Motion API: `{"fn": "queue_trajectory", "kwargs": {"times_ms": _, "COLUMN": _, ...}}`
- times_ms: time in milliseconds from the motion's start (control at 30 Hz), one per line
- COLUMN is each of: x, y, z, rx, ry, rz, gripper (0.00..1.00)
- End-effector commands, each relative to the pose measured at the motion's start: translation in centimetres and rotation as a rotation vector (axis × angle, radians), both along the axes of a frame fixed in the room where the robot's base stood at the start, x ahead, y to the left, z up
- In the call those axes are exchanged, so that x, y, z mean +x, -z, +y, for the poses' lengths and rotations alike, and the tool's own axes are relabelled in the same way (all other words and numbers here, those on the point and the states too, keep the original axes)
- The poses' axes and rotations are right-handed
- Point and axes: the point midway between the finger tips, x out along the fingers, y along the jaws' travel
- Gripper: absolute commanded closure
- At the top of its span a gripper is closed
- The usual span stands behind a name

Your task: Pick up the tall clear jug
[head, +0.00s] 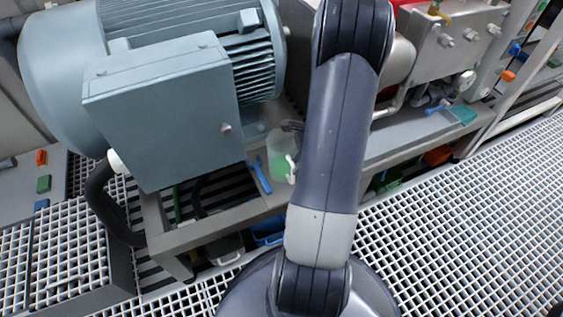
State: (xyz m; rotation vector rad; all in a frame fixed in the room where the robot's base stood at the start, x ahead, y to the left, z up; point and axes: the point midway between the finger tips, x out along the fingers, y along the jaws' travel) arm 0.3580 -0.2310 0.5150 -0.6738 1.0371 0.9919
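A clear vessel with green in its lower part (280,162), which looks like the tall clear jug, stands on the grey bench just right of the big motor. My upper arm link covers the area to its right. A small white piece lies against its right side; I cannot tell whether it is a handle or a fingertip. A dark piece at the arm's left edge, just above the vessel, may be part of my gripper (291,127). The fingers are mostly hidden behind my arm, so their opening and any contact with the jug cannot be seen.
A large blue-grey motor (165,110) crowds the vessel's left. A blue tool (262,177) lies beside the vessel. Right of my arm, the bench carries metal machinery (455,50), a blue tool and a teal scoop (463,114). Coloured bins sit below. White grating floor (470,220) is open at right.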

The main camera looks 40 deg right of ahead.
Motion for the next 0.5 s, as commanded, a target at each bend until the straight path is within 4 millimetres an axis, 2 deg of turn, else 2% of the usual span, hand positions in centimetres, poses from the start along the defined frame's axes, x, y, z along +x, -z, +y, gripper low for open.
{"fn": "queue_trajectory", "kwargs": {"times_ms": 33, "x": 0.1, "y": 1.4, "z": 0.3, "rx": 0.001, "ry": -0.002, "rz": 0.001, "gripper": 0.77}}
{"fn": "queue_trajectory", "kwargs": {"times_ms": 167, "x": 0.4, "y": 2.8, "z": 0.9, "rx": 0.001, "ry": -0.002, "rz": 0.001, "gripper": 0.77}}
{"fn": "queue_trajectory", "kwargs": {"times_ms": 400, "x": 0.5, "y": 2.8, "z": 1.0, "rx": 0.0, "ry": 0.0, "rz": 0.0, "gripper": 0.77}}
{"fn": "queue_trajectory", "kwargs": {"times_ms": 500, "x": 0.5, "y": 2.8, "z": 1.0, "rx": 0.0, "ry": -0.001, "rz": 0.0, "gripper": 0.84}}
